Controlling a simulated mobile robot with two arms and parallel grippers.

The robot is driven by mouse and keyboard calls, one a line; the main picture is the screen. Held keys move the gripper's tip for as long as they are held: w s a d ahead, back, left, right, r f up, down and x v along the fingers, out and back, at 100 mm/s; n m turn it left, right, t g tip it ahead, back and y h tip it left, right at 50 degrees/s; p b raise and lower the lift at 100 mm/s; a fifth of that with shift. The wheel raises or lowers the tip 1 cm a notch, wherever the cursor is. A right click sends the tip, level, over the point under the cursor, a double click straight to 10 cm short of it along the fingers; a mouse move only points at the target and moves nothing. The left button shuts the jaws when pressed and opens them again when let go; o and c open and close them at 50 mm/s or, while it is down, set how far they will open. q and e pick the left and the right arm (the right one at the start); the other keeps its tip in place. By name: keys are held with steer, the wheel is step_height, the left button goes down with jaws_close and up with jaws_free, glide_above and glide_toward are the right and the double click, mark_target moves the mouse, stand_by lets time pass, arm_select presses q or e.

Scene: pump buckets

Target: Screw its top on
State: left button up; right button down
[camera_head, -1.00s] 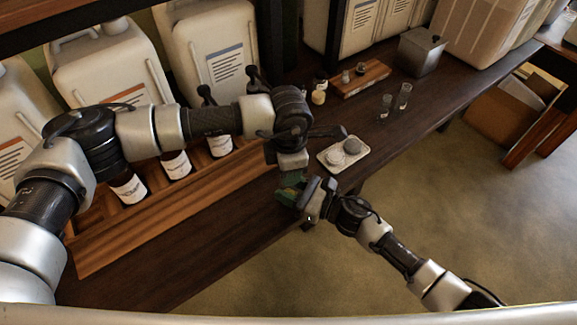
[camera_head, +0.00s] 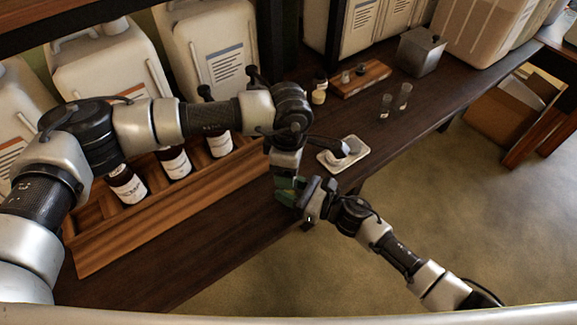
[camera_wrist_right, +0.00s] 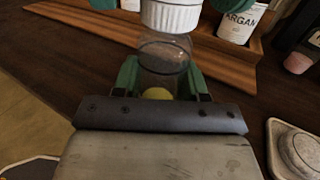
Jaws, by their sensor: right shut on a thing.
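In the right wrist view my right gripper (camera_wrist_right: 160,78) has its green fingers closed around a small clear glass jar (camera_wrist_right: 165,55), upright, with something yellow low in it. A white ribbed top (camera_wrist_right: 172,16) is just above the jar's open rim, apparently with a small gap. Green fingertips of my left gripper show either side of it at the picture's upper edge; their contact with the top is cut off. In the head view my left gripper (camera_head: 284,178) is directly above my right gripper (camera_head: 292,192); the jar and top are hidden there.
A pale tray (camera_head: 328,164) with round pieces lies on the dark table just right of the grippers. Brown bottles (camera_head: 174,162) stand in a wooden rack (camera_head: 165,229) at left. Small glasses (camera_head: 386,106) and a wooden board (camera_head: 374,82) are farther back. The table's front edge is close.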

arm_select(q)
step_height(320, 180, up, 11)
steer(key=shift+r, duration=0.2)
arm_select(e)
steer(key=c, duration=0.5)
jaws_free()
arm_select(q)
step_height(320, 180, down, 2)
steer(key=shift+f+b, duration=0.15)
steer(key=shift+b, duration=0.95)
arm_select(e)
steer(key=v, duration=1.1)
